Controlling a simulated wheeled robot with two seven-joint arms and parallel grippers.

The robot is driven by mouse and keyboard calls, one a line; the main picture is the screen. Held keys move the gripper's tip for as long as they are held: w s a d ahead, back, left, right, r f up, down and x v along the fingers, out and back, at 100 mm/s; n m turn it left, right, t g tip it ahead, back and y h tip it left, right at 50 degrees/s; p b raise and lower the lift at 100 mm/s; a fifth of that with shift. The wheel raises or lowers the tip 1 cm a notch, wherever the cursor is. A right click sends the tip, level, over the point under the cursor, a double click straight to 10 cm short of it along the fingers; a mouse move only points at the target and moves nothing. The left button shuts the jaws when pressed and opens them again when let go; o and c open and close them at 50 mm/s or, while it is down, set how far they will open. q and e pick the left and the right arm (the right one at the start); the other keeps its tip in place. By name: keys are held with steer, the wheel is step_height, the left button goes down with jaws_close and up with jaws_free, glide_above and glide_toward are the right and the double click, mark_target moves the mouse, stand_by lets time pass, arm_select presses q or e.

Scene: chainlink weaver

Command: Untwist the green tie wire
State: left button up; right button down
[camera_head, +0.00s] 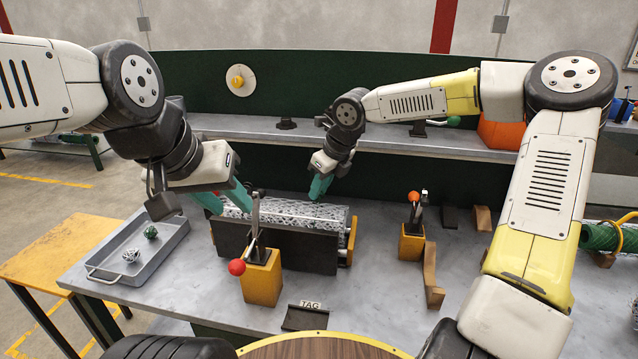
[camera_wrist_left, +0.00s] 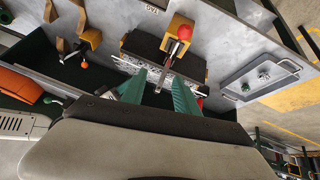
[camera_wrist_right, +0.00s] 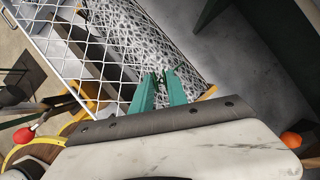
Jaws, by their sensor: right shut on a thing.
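A roll of grey chain-link mesh (camera_head: 300,213) lies in a dark cradle (camera_head: 290,247) on the bench; its wire fills the top of the right wrist view (camera_wrist_right: 140,40). My right gripper (camera_head: 319,188) points down at the roll's back right part. Its teal fingers are shut at the mesh in the right wrist view (camera_wrist_right: 163,78). A small green bit, seemingly the green tie wire (camera_wrist_right: 178,69), shows at the tips, mostly hidden. My left gripper (camera_head: 226,199) is open and empty above the roll's left end; the left wrist view shows its fingers apart (camera_wrist_left: 162,75).
A clamp with a red knob (camera_head: 237,267) on a yellow block stands before the cradle's left part. An orange-knobbed clamp (camera_head: 412,232) stands right. A grey tray (camera_head: 112,272) at left holds a green and a pale wire lump. A green roll (camera_head: 600,237) lies far right.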

steer(key=shift+n, duration=0.5)
stand_by(0.3)
steer(key=c, duration=1.3)
jaws_free()
steer(key=v, duration=0.7)
steer(key=shift+d+r, duration=0.2)
steer(key=shift+r, duration=0.15)
